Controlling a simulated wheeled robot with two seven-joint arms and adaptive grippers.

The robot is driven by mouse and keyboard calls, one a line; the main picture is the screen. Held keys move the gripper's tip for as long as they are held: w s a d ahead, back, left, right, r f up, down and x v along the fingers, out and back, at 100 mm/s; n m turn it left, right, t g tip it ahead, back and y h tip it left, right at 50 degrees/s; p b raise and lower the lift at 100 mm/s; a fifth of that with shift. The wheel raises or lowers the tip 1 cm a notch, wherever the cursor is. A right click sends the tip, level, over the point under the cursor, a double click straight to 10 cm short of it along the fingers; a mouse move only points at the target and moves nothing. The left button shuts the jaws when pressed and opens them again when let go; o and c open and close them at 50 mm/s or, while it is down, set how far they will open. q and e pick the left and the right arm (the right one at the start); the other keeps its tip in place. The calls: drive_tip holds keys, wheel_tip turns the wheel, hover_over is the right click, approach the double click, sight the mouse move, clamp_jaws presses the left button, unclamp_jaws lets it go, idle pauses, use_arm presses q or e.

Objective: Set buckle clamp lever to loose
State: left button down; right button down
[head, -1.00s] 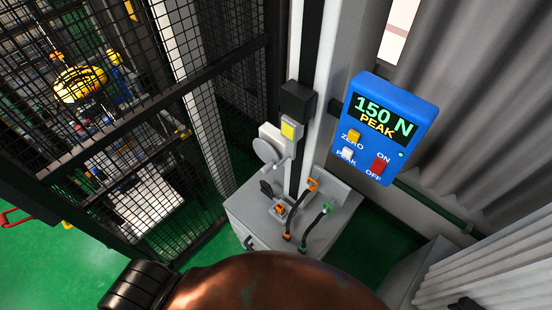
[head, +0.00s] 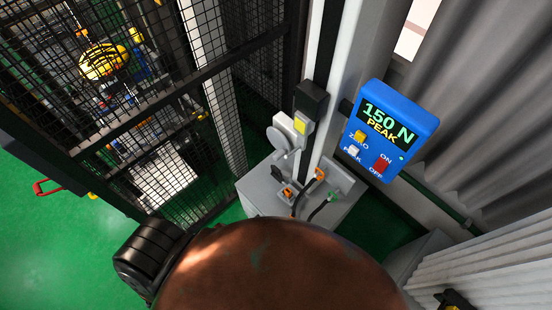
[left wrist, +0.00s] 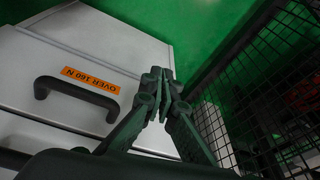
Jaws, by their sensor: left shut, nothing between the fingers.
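The grey cabinet (head: 252,187) has small fittings on its top: a small orange part (head: 287,193), a dark cable with an orange end (head: 320,174) and one with a green end (head: 333,197). I cannot tell which fitting is the buckle clamp lever or how it is set. My left gripper (left wrist: 160,74) is shut and empty in the left wrist view, in front of a grey drawer (left wrist: 45,58) with a black handle (left wrist: 75,92) and an orange "OVER 160 N" label (left wrist: 90,79). Contact is not visible. My right gripper is not in view.
A large brown rounded shape (head: 280,270) blocks the lower middle of the head view. A mesh cage (head: 120,110) stands left of the cabinet. A blue meter (head: 391,130) reading "150 N PEAK" is at right. Green floor (head: 60,235) is open at left.

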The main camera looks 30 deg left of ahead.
use_arm(q)
drive_tip(key=w+d+r+m+t+h+p, duration=0.1)
drive_tip(key=w+d+r+p, duration=0.1)
drive_tip(key=w+r, duration=0.5)
drive_tip(key=w+d+r+t+p, duration=0.1)
drive_tip(key=w+r+p, duration=0.4)
drive_tip(key=r, duration=1.5)
drive_tip(key=w+d+r+m+t+h+p, duration=0.1)
drive_tip(key=w+d+r+t+p, duration=0.1)
drive_tip(key=w+r, duration=0.9)
wheel_tip(320, 180, up, 3)
drive_tip(key=shift+w+d+r+m+h+p, duration=0.15)
drive_tip(key=shift+d+m+h+p, duration=0.15)
drive_tip(key=shift+d+p, duration=0.5)
drive_tip(key=shift+w+a, duration=0.1)
drive_tip(key=shift+a, duration=0.05)
drive_tip(key=p+x, duration=0.1)
drive_tip(key=x, duration=0.8)
drive_tip(key=shift+w+f, duration=0.2)
drive_tip(key=shift+f, duration=0.25)
